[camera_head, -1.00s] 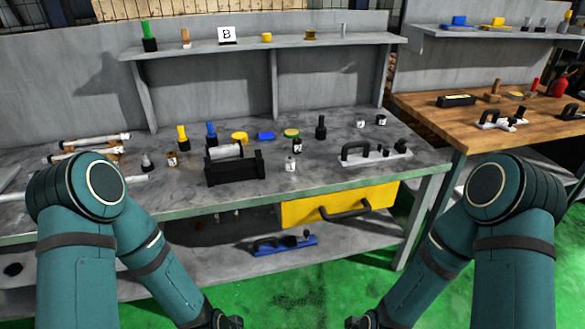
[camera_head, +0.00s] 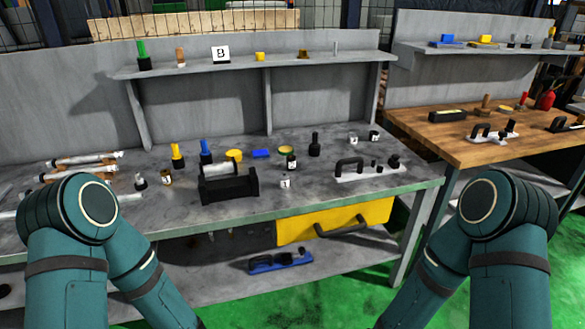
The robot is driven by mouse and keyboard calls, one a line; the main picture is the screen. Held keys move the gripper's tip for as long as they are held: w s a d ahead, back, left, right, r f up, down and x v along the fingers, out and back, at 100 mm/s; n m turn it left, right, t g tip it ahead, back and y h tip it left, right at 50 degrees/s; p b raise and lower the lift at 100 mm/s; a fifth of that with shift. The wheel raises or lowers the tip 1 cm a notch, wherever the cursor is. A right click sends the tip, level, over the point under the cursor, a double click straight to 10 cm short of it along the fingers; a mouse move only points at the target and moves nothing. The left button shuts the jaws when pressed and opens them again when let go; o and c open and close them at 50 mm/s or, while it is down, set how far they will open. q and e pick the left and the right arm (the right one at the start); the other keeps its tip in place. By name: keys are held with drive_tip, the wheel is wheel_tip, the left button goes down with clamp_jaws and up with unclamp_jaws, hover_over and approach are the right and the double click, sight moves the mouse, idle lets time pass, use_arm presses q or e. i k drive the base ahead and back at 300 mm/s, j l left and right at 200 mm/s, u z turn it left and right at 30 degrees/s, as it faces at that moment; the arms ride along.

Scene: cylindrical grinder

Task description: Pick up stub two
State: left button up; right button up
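Several small labelled cylinders stand on the grey workbench (camera_head: 330,200), and their marks are too small to read surely, so I cannot tell which is stub two. Neither gripper is in view.
A black holder (camera_head: 228,188) with a metal cylinder (camera_head: 219,168) stands mid-bench. A plate with a black handle (camera_head: 368,170) lies right. A yellow drawer (camera_head: 335,222) sits under the front edge. A shelf (camera_head: 250,60) runs behind. A wooden bench (camera_head: 470,150) stands right.

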sight(291, 158)
drive_tip(key=i+l+u, duration=0.2)
drive_tip(key=i+l, duration=0.85)
drive_tip(key=l, duration=0.1)
